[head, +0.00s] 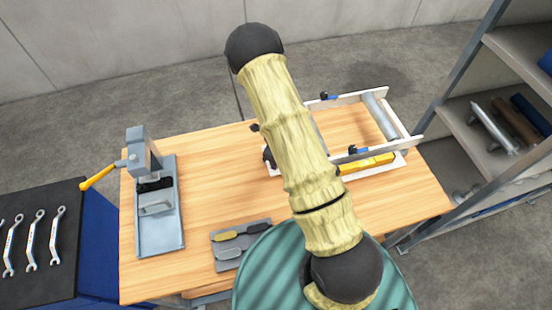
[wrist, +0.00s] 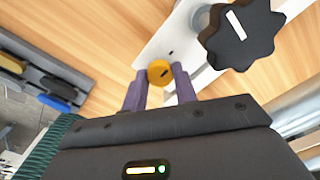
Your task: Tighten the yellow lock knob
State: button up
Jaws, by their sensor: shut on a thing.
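In the wrist view the yellow lock knob (wrist: 159,72) is a small round knob with a dark slot mark on its face. It sits at the end of a white plate (wrist: 172,42). My gripper (wrist: 159,84) has its two purple fingers on either side of the knob, shut on it. A larger black star-shaped knob (wrist: 242,36) with a white stripe stands close by on the right, apart from the fingers. In the head view my arm hides the gripper and the yellow knob.
A white frame (head: 408,137) with a grey roller (head: 378,115) and a yellow bar (head: 367,164) lies on the wooden table (head: 205,200). A grey clamp device (head: 140,150) stands left. A grey tray (head: 229,262) holds small tools. Shelves (head: 470,125) stand right.

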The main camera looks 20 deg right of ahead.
jog(key=shift+w+r, duration=0.1)
jog(key=o, duration=1)
jog(key=shift+c, duration=0.2)
notch_tip(320, 180, up, 17)
jog(key=b, duration=0.1)
jog(key=shift+r+b, duration=0.15)
jog(key=shift+b, duration=0.2)
jog(key=s+r+n+t+b, duration=0.1)
jog(key=s+n+b, duration=0.2)
jog(key=s+n, duration=0.4)
jog(key=s+r+n+t+b, duration=0.1)
jog(key=s+n+b, duration=0.2)
jog(key=n, duration=1.5)
jog(key=s, duration=0.4)
jog(key=shift+s+r+t, duration=0.2)
jog(key=shift+s+t, duration=0.1)
